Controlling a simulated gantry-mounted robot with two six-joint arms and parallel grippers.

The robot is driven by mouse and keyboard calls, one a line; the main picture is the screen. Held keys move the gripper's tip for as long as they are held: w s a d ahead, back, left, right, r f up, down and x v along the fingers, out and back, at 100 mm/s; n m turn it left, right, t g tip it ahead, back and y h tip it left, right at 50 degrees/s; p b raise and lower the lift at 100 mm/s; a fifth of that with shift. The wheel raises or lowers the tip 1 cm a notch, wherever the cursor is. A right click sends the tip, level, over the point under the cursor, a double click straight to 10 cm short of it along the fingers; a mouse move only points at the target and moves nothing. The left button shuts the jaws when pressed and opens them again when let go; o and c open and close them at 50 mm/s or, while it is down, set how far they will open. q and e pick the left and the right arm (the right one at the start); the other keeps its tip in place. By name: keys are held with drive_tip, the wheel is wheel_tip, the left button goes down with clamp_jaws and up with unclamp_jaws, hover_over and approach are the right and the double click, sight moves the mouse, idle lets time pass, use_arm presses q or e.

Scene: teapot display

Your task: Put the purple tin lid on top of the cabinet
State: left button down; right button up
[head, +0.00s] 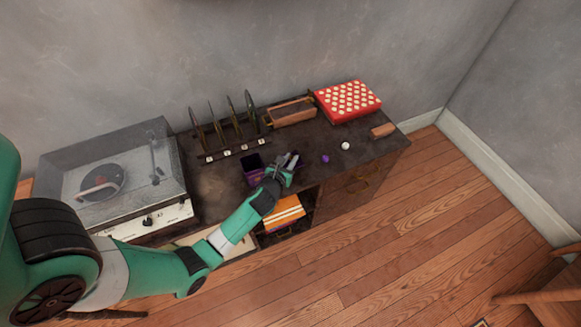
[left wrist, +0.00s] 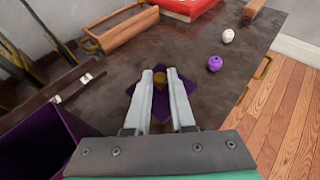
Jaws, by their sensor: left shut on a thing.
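The purple tin lid (left wrist: 160,103) is a square plate with a brown round knob, seen between and beside my fingers in the left wrist view. My left gripper (left wrist: 160,78) is shut on the lid at its knob. In the head view the left gripper (head: 292,160) is over the front part of the dark cabinet top (head: 215,190), and the fingers mostly hide the lid. I cannot tell whether the lid touches the cabinet top. The open purple tin (head: 251,168) stands just left of the gripper; its wall shows at lower left in the wrist view (left wrist: 45,150).
A purple ball (head: 325,158) and a white ball (head: 346,146) lie right of the gripper. Behind are a rack (head: 225,145), a wooden tray (head: 291,112) and a red box (head: 348,101). A record player (head: 115,190) stands left. The cabinet's front edge is close.

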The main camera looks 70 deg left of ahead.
use_arm(q)
drive_tip(key=f+b, duration=0.2)
drive_tip(key=f, duration=0.1)
drive_tip(key=f+b, duration=0.1)
drive_tip(key=shift+w+a+f+b, duration=0.15)
drive_tip(key=shift+w+a+b, duration=0.15)
drive_tip(key=shift+b, duration=0.1)
drive_tip(key=shift+r, duration=0.2)
drive_tip(key=shift+f, duration=0.2)
drive_tip(key=c, duration=0.8)
unclamp_jaws()
drive_tip(key=shift+o, duration=0.2)
